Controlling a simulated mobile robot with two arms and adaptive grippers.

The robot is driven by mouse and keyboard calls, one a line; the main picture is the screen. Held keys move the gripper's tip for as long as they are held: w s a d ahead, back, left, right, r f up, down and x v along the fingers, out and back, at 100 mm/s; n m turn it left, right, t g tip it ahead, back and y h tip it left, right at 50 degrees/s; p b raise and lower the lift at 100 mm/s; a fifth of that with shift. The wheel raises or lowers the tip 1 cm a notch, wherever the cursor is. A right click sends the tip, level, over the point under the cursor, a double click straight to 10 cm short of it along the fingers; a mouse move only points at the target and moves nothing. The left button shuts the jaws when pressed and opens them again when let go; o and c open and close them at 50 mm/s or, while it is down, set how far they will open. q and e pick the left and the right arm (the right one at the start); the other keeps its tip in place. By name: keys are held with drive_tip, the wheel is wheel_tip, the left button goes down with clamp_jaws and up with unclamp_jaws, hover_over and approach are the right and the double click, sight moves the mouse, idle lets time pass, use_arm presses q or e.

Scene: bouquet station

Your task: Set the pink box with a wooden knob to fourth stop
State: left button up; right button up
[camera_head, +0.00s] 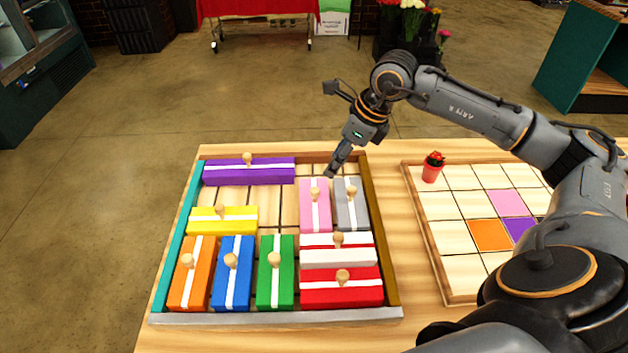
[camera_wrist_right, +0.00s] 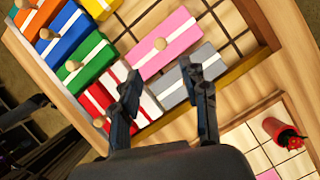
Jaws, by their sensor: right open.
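The pink box (camera_head: 315,206) lies lengthwise in the right part of the framed board (camera_head: 180,240), with a white stripe and a wooden knob (camera_head: 315,193) on top. It also shows in the right wrist view (camera_wrist_right: 166,42), beyond the fingertips. A grey box (camera_head: 352,203) lies along its right side and a white box (camera_head: 337,250) lies at its near end. My right gripper (camera_head: 336,170) is above the board's far right corner area, apart from the pink box. In the right wrist view the gripper (camera_wrist_right: 165,82) is open and empty. My left gripper is not in view.
Purple (camera_head: 225,172), yellow (camera_head: 215,220), orange (camera_head: 190,280), blue (camera_head: 227,285), green (camera_head: 270,285) and red (camera_head: 325,290) boxes share the board. Bare slots show beyond the pink box and in the board's middle. A tiled tray (camera_head: 455,265) with a red flowerpot (camera_head: 432,172) stands to the right.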

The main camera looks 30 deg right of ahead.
sight(315, 190)
drive_tip(key=p+x, duration=0.2)
drive_tip(key=x, duration=0.8)
drive_tip(key=shift+w+f+p, duration=0.2)
drive_tip(key=shift+f+p, duration=0.1)
drive_tip(key=shift+f, duration=0.15)
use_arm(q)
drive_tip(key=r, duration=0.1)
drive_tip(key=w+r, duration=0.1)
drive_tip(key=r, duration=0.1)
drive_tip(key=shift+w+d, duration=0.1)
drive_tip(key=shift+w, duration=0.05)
use_arm(e)
drive_tip(key=shift+f, duration=0.15)
clamp_jaws()
